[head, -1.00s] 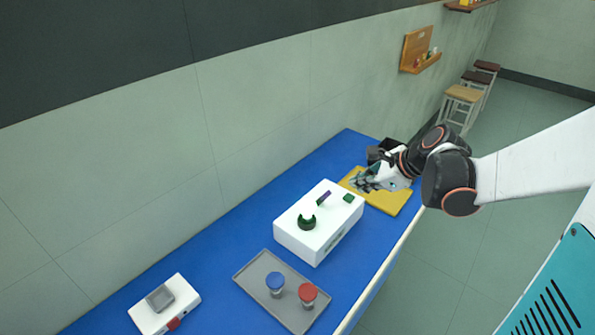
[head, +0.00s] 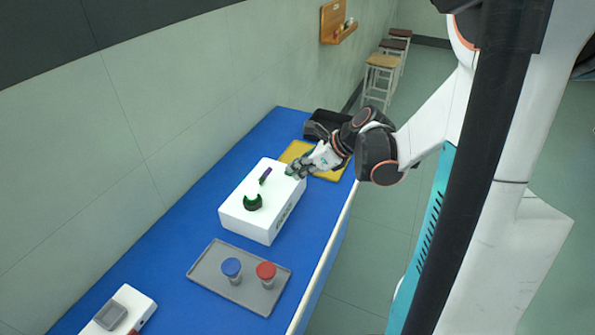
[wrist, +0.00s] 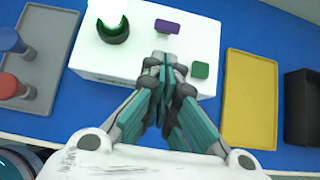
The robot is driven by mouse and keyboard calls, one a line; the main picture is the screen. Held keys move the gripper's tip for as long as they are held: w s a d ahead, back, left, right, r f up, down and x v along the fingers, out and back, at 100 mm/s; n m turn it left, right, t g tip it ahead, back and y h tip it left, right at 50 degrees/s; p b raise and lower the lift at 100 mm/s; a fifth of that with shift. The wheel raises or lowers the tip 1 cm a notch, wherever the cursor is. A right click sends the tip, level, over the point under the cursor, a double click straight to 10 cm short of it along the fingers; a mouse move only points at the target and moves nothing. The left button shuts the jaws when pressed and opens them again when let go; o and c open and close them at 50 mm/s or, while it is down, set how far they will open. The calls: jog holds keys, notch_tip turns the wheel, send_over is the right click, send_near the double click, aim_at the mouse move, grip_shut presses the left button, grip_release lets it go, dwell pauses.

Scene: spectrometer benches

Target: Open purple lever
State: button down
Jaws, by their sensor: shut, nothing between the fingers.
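The purple lever (head: 265,176) stands on top of the white spectrometer box (head: 240,215). In the wrist view the purple lever (wrist: 167,26) lies at the box's far side, just beyond my fingertips. My gripper (head: 292,171) is shut and empty, over the right end of the box near the green button. In the wrist view my gripper (wrist: 160,62) points toward the lever, apart from it in the picture. The green round holder (head: 253,202) sits left of the lever. The green square button (wrist: 201,70) is right of my fingers.
A grey tray (head: 208,270) holds a blue-capped vial (head: 232,268) and a red-capped vial (head: 266,271). A small white device (head: 128,306) stands at the lower left.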

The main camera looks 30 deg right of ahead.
aim_at(264, 176)
jog(key=b+x, duration=0.2)
jog(key=x, duration=0.5)
jog(key=shift+w+f, duration=0.15)
jog(key=shift+w+a+r+g+h+p, duration=0.1)
jog(key=shift+r+g+h+p, duration=0.2)
jog(key=shift+p, duration=0.1)
